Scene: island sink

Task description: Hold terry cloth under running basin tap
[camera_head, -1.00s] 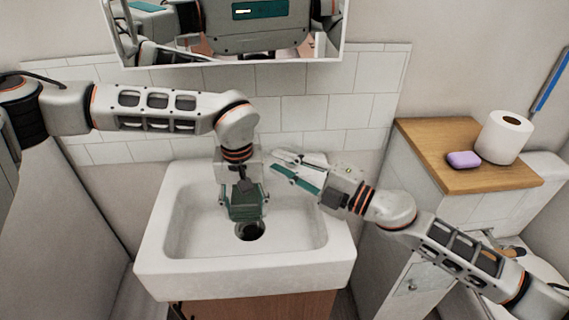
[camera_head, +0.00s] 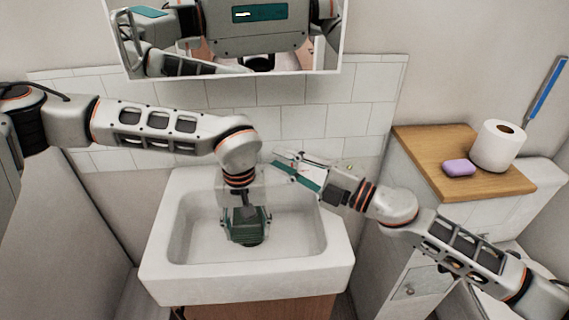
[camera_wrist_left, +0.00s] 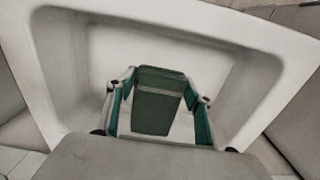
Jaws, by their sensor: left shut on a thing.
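The terry cloth (camera_head: 244,226), a dark green folded piece, hangs low in the white basin (camera_head: 190,287), over the drain area. My left gripper (camera_head: 245,216) points down and is shut on it. In the left wrist view the cloth (camera_wrist_left: 158,100) sits between the green-padded fingers (camera_wrist_left: 158,112), with the basin behind it. My right gripper (camera_head: 298,170) is at the basin's back right, with its fingers apart. The basin tap cannot be made out; the grippers cover that part. No running water can be made out.
A mirror cabinet (camera_head: 230,76) hangs on the wall above the basin. At right, a wooden-topped cabinet (camera_head: 425,150) carries a purple soap (camera_head: 458,168) and a toilet roll (camera_head: 498,146). The front and left of the basin's inside are clear.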

